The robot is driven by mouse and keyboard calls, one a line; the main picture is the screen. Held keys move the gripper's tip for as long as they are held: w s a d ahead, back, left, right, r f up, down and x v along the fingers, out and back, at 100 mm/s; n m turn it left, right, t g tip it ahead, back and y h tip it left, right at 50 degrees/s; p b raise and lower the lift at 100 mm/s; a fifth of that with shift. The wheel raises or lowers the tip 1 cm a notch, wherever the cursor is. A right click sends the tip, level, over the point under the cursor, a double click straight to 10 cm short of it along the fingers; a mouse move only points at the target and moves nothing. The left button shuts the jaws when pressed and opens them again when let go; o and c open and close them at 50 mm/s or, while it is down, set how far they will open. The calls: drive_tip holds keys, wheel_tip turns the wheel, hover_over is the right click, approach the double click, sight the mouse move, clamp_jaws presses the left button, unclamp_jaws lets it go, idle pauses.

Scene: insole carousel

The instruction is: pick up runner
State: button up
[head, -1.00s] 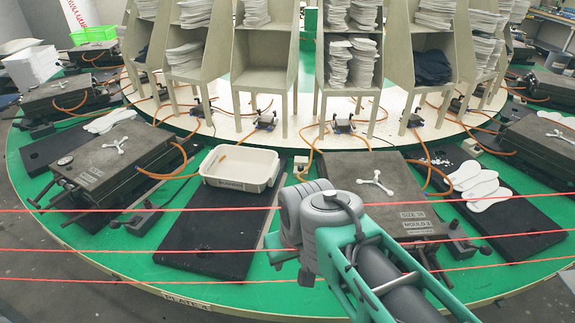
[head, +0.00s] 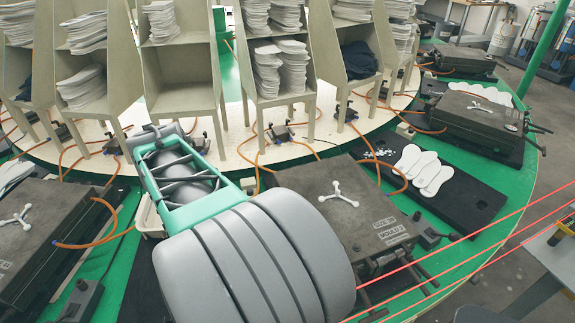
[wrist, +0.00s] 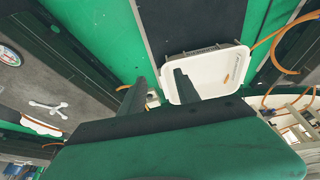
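White three-armed pieces lie on the dark moulds: one (head: 338,194) on the mould (head: 300,183) at centre right, another (head: 17,218) at the left edge. One also shows on a mould at left in the wrist view (wrist: 48,109). Their shape suggests runners, but I cannot be sure. A white tray (wrist: 238,61) holds a thin orange piece (wrist: 227,79); I cannot tell what it is. My gripper (wrist: 160,77) is open, its two dark fingers apart with nothing seen between them. One finger overlaps the tray in the picture. The head view hides my gripper.
White insoles (head: 425,170) lie on a black board beside the centre-right mould. Shelves (head: 180,80) with stacked insoles stand behind. Orange hoses (head: 385,165) loop around the moulds. Red lines (head: 480,250) cross at lower right. My arm covers most of the tray in the head view.

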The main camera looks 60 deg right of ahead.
drive_tip(key=s+d+m+g, duration=0.1)
drive_tip(key=s+d+m, duration=0.15)
drive_tip(key=d, duration=0.35)
drive_tip(key=s+d+m+g, duration=0.1)
drive_tip(key=s+d+m, duration=0.15)
drive_tip(key=d, duration=0.35)
drive_tip(key=m+g+p, duration=0.3)
drive_tip(key=m, duration=0.8)
approach(337, 191)
drive_tip(key=shift+s+f, duration=0.1)
drive_tip(key=shift+f, duration=0.5)
drive_tip(key=p+x, duration=0.1)
drive_tip(key=x, duration=0.6)
drive_tip(key=shift+s+d+p, duration=0.2)
drive_tip(key=shift+d+p, duration=0.1)
drive_tip(key=shift+p, duration=0.05)
drive_tip(key=shift+f, duration=0.2)
clamp_jaws()
